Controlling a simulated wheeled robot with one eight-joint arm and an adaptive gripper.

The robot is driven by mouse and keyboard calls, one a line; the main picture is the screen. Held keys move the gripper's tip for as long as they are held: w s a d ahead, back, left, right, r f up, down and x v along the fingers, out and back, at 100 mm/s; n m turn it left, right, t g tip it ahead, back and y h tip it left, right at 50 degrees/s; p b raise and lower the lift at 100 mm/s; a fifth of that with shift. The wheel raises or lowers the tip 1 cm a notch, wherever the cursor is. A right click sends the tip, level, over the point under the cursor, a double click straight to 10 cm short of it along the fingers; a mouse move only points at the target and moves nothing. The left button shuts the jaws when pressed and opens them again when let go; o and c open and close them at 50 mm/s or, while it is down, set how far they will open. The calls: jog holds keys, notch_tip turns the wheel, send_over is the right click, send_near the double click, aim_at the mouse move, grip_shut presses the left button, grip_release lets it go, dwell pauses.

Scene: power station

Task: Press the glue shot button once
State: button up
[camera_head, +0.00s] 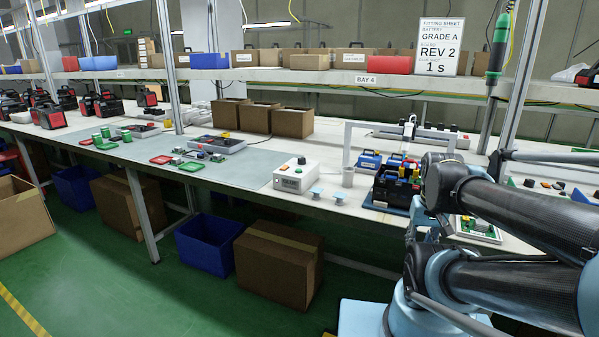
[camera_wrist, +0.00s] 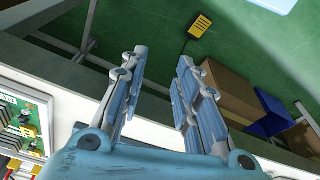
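In the head view my arm reaches in at the right, right of the box, and hides much of the bench there. The control box does not show in the wrist view.
A black battery pack (camera_head: 396,188) and a white gantry (camera_head: 409,130) stand further right. Cardboard boxes (camera_head: 278,262) and a blue bin (camera_head: 209,243) are under the bench.

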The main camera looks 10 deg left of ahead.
grip_shut()
dwell(1.0)
